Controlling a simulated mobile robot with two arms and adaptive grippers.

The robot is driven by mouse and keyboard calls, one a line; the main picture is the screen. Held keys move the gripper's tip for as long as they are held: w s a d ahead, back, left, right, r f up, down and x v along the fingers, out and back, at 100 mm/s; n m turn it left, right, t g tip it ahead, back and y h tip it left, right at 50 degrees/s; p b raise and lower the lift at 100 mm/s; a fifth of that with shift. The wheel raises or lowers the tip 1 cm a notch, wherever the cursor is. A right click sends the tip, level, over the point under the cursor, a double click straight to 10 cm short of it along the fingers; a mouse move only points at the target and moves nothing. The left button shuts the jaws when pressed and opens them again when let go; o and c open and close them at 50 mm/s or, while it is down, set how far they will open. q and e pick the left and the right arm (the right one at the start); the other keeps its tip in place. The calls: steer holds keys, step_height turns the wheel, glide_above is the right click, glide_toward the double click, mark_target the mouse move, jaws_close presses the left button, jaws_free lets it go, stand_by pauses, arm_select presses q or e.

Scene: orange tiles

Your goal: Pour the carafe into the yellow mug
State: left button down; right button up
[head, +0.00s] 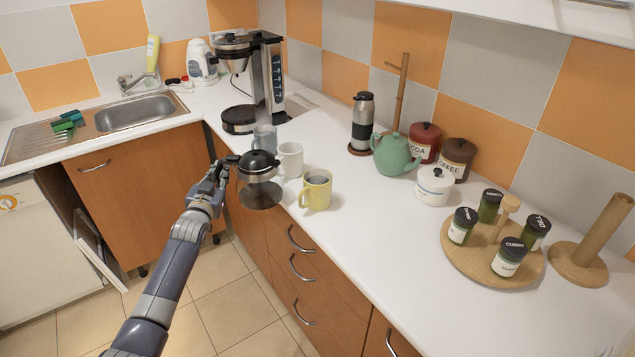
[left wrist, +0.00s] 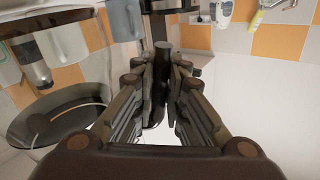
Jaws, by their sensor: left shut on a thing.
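The carafe (head: 262,194) has a black lid and clear glass with a dark band low down. It looks about upright at the counter's front edge, left of the yellow mug. My left gripper (head: 229,163) is shut on its handle, on the carafe's left side. In the left wrist view, the black handle (left wrist: 162,58) shows between the fingers. The yellow mug (head: 315,194) stands upright on the counter, its handle toward the carafe; the carafe is apart from it. What is in the mug is unclear. My right gripper is not in view.
A white mug (head: 291,160) and a grey-blue mug (head: 265,138) stand close behind the carafe. The coffee maker (head: 270,85) is farther back. A green teapot (head: 394,153), canisters and a round wooden spice stand (head: 475,258) are to the right. Counter right of the yellow mug is clear.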

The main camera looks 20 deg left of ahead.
arm_select(q)
steer(key=shift+r, duration=0.25)
step_height(320, 180, up, 5)
steer(key=p, duration=0.4)
steer(key=shift+p, duration=0.4)
steer(key=shift+f, duration=0.1)
